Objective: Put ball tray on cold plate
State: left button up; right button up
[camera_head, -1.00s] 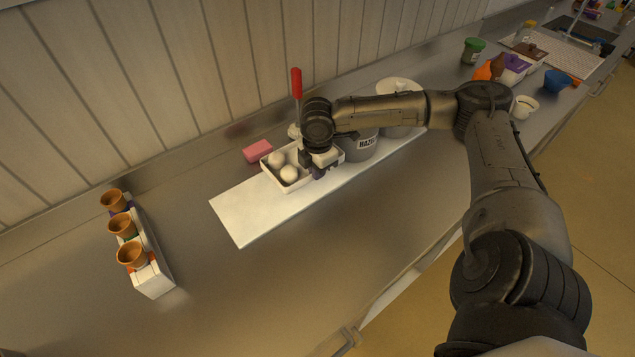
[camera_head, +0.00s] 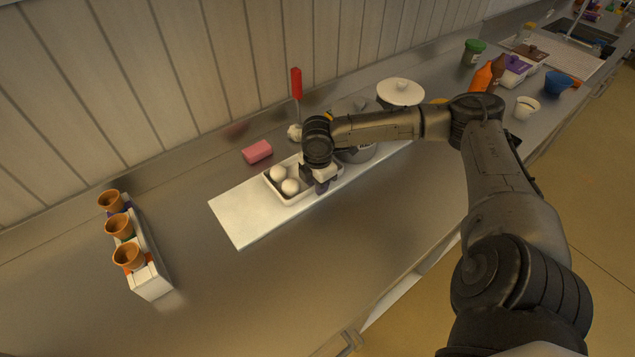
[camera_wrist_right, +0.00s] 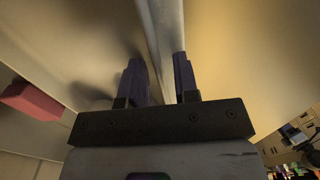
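The ball tray (camera_head: 292,202) is a small white tray holding white balls (camera_head: 290,187). It sits low over the white cold plate (camera_head: 245,218), seemingly resting on it; exact contact is hard to tell. My right gripper (camera_head: 322,184) is at the tray's right side, fingers pointing down. In the right wrist view, my right gripper (camera_wrist_right: 162,78) has its two fingers close on either side of the tray's thin wall (camera_wrist_right: 165,35), seemingly shut on it. The gripper and wrist hide part of the tray's right side. My left gripper is not in view.
A pink block (camera_head: 257,151) lies behind the tray. A grey tub (camera_head: 359,154) and a white lidded pot (camera_head: 400,93) stand to the right. A red-handled tool (camera_head: 296,85) stands behind. A rack of brown cups (camera_head: 150,281) is at left. The front counter is clear.

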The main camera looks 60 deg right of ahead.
notch_tip(320, 180, up, 12)
jog(key=p, duration=0.3)
dwell(0.5)
jog(key=shift+r, duration=0.1)
jog(key=shift+r, duration=0.1)
